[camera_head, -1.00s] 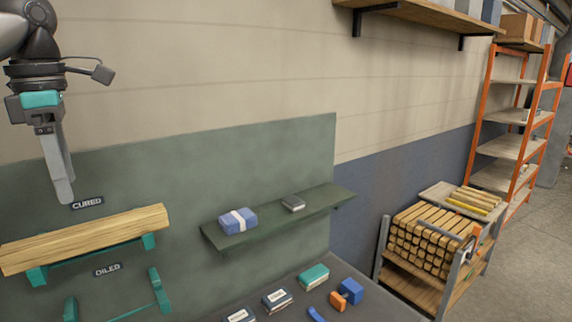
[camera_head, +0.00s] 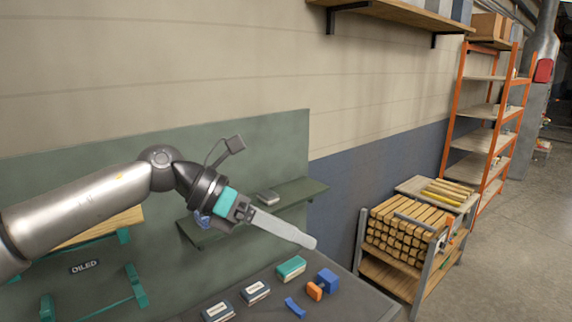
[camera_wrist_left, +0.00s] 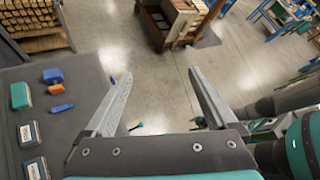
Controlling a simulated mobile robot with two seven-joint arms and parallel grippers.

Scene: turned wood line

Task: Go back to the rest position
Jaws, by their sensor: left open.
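My left gripper (camera_head: 312,242) reaches in from the left in the head view, over the dark bench top and in front of the green panel. In the left wrist view the left gripper (camera_wrist_left: 160,74) has its two fingers wide apart, with nothing but floor showing between them. The wrist hides part of the small green wall shelf (camera_head: 300,193) and most of the blue block on it. The forearm covers much of the wooden piece (camera_head: 100,228) on the upper teal bracket. My right gripper is not in view.
The bench top (camera_head: 345,300) holds a teal box (camera_head: 291,268), two labelled boxes, and blue and orange pieces. A rack of wood pieces (camera_head: 400,230) stands right of it. An orange shelving unit (camera_head: 490,125) stands behind. The floor at right is clear.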

